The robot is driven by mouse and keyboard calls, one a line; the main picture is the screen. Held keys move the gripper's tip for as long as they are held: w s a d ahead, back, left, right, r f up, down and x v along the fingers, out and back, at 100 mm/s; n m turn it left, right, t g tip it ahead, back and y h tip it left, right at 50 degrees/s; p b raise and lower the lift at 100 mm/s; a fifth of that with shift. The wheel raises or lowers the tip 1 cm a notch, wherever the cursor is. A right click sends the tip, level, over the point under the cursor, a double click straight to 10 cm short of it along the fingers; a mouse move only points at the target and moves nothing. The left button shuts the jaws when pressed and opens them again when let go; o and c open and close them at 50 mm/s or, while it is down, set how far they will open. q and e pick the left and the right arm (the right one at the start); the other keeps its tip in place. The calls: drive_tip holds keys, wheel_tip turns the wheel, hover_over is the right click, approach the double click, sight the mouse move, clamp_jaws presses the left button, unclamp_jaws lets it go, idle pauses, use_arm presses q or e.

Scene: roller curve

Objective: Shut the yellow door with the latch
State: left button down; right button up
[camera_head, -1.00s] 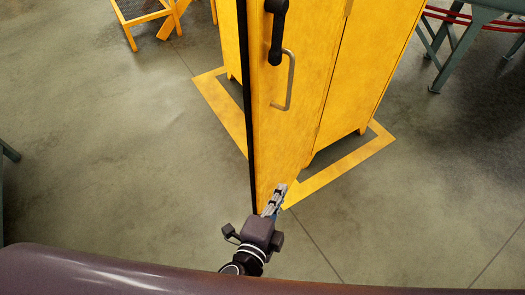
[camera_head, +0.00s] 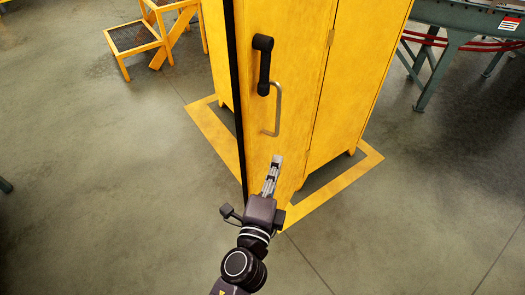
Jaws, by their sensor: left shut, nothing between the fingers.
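The yellow door (camera_head: 290,100) stands upright in the middle of the head view, with a dark strip along its left edge. A black latch handle (camera_head: 263,65) is on its upper part, and a grey metal pull handle (camera_head: 279,110) is just below and to the right. How far the door is open is hard to tell. My left gripper (camera_head: 276,161) is shut and empty. It points up in front of the lower door, just below the pull handle in the picture; contact cannot be told. My right gripper is out of view.
The yellow cabinet's other panel (camera_head: 355,80) is right of the door. A yellow floor outline (camera_head: 335,187) surrounds its base. Yellow steps (camera_head: 135,38) stand at the upper left, and a grey-green conveyor frame (camera_head: 445,55) at the upper right.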

sight(261, 157)
use_arm(q)
drive_tip(key=shift+w+a+p, duration=0.75)
drive_tip(key=shift+w+a, duration=0.6)
drive_tip(key=shift+a, duration=0.3)
drive_tip(key=shift+a, duration=0.15)
